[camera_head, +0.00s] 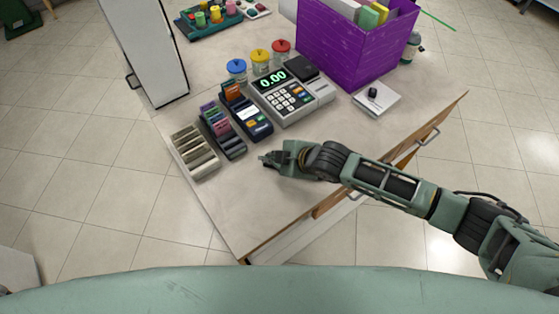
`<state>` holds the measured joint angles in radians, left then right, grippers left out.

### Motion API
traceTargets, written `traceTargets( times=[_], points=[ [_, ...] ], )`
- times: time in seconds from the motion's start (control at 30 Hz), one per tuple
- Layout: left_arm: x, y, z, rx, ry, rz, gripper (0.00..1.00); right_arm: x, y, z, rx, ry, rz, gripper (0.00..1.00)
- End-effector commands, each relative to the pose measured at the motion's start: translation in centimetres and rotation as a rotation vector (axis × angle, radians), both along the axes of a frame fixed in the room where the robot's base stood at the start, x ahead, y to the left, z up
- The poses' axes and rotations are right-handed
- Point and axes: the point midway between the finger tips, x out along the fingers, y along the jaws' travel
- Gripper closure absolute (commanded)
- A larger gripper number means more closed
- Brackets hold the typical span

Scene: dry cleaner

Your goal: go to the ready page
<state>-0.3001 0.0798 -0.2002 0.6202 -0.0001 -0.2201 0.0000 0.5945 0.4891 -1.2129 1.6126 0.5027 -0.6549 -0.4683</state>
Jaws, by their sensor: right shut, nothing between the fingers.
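A payment terminal (247,112) with a small lit screen and coloured keys stands on the counter, with an orange card-like piece at its top. To its right is a cash register (288,97) whose green display reads 0.00. No page marked ready can be made out; the terminal's screen text is too small to read. My right gripper (265,158) is shut and empty, just above or on the bare counter in front of the terminal, apart from it. My left gripper is not in view.
A card rack (219,130) and a grey slotted tray (195,152) stand left of the terminal. Behind are jars with blue, yellow and red lids (259,56) and a purple box (352,45). The counter's front (235,215) is clear.

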Motion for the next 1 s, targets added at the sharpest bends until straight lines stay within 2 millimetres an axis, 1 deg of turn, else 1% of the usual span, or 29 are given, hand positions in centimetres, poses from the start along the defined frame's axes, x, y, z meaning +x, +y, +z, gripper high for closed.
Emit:
traceTargets(
  times=[0.27,0.37,0.77,0.87,1.0],
  points=[
    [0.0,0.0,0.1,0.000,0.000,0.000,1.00,0.0,0.0,0.1,0.000,0.000,0.000,1.00],
    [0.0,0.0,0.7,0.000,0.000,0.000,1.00,0.0,0.0,0.8,0.001,0.000,0.001,1.00],
    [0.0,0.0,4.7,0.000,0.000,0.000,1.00,0.0,0.0,4.8,0.000,0.000,0.000,1.00],
    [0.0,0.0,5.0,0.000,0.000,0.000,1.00,0.0,0.0,5.1,0.000,0.001,0.001,1.00],
    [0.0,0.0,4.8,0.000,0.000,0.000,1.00,0.0,0.0,4.9,0.000,0.000,0.000,1.00]
  ],
)
